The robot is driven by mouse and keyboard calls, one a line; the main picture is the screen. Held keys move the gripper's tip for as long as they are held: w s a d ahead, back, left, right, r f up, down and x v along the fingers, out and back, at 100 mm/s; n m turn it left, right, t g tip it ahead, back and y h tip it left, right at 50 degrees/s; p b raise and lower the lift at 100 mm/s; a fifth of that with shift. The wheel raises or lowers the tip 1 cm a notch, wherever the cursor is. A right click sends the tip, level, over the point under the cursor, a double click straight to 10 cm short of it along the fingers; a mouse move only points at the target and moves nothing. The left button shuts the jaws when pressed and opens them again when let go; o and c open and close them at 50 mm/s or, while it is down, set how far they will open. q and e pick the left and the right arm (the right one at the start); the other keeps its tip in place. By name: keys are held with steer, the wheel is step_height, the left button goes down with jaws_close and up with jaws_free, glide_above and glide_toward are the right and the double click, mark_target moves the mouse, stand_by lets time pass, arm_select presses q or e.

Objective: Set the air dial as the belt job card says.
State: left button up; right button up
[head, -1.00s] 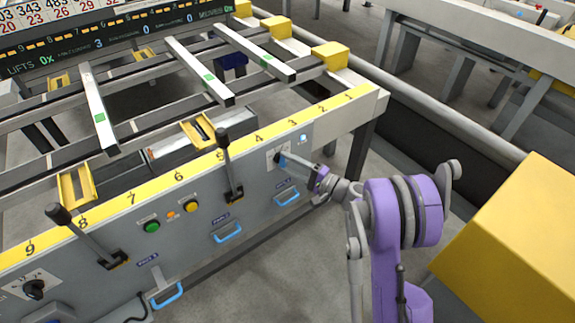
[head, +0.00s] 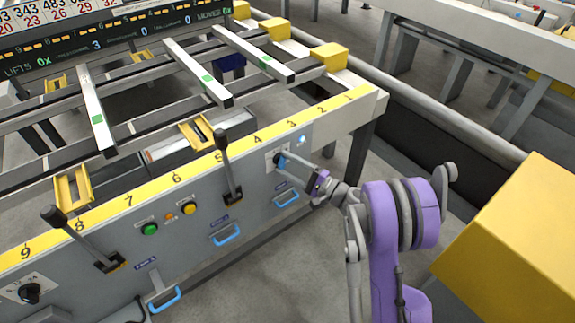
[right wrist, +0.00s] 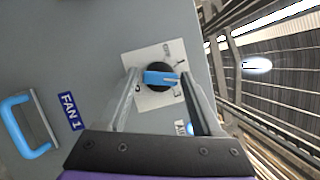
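The air dial is a black round knob with a blue pointer bar (right wrist: 160,77) on a white plate (right wrist: 150,98) with small marks. In the head view the dial (head: 280,159) is at the right end of the grey panel. My right gripper (right wrist: 159,73) is at the dial, with one finger on each side of the knob. The fingers stand apart, and I see no clear grip. The pointer bar lies about level in the wrist view. The plate's marks are partly hidden and too small to read surely. My left gripper is not in view. I see no readable job card.
A second dial with a black knob (head: 31,293) is at the panel's left. Two black-handled levers (head: 228,170) (head: 83,238), a green button (head: 150,229), a yellow button (head: 188,208) and blue handles (head: 226,235) stick out. A yellow block (head: 515,245) stands at right.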

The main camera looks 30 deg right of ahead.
steer(key=shift+o, duration=0.8)
steer(key=p+v, duration=0.1)
steer(key=v, duration=0.9)
steer(key=shift+s, duration=0.4)
steer(key=shift+d+f, duration=0.1)
